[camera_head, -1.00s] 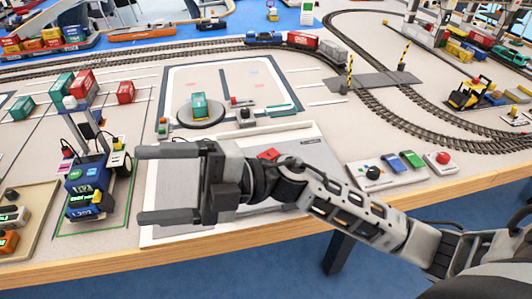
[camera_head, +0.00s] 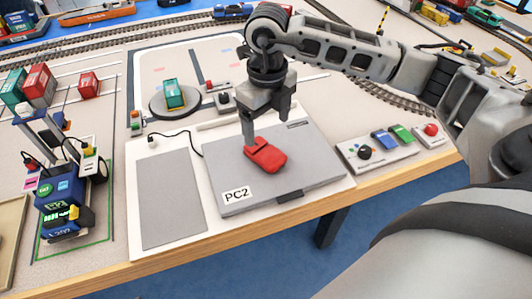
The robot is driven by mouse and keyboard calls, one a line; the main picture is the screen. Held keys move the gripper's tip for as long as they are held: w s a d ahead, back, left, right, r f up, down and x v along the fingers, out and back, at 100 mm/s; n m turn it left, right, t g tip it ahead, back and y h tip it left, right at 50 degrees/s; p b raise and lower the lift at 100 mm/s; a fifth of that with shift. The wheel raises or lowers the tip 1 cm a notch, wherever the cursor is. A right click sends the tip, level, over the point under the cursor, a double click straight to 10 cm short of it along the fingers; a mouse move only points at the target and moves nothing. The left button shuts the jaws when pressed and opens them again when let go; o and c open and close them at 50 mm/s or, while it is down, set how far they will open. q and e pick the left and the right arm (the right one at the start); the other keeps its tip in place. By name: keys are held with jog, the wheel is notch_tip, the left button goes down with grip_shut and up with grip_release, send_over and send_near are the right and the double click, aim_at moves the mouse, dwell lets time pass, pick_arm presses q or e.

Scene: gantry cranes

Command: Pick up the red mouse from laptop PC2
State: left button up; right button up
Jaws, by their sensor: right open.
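My right gripper (camera_head: 266,128) points down at the back edge of the mouse, open. One finger reaches down at the mouse's back left end; the other is farther right and partly hidden. I cannot tell whether either finger touches the mouse. My left gripper is out of view.
A grey mat (camera_head: 170,200) lies left of the laptop on the same white board. A control panel with buttons (camera_head: 375,148) stands to the right. A toy crane with a blue base (camera_head: 65,200) stands at the left. The wooden table edge (camera_head: 230,245) runs along the front.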

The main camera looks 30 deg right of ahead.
aim_at(266, 151)
notch_tip(266, 151, down, 9)
jog(key=shift+a+r+p, duration=0.1)
jog(key=shift+p, duration=0.45)
jog(key=c, duration=1.1)
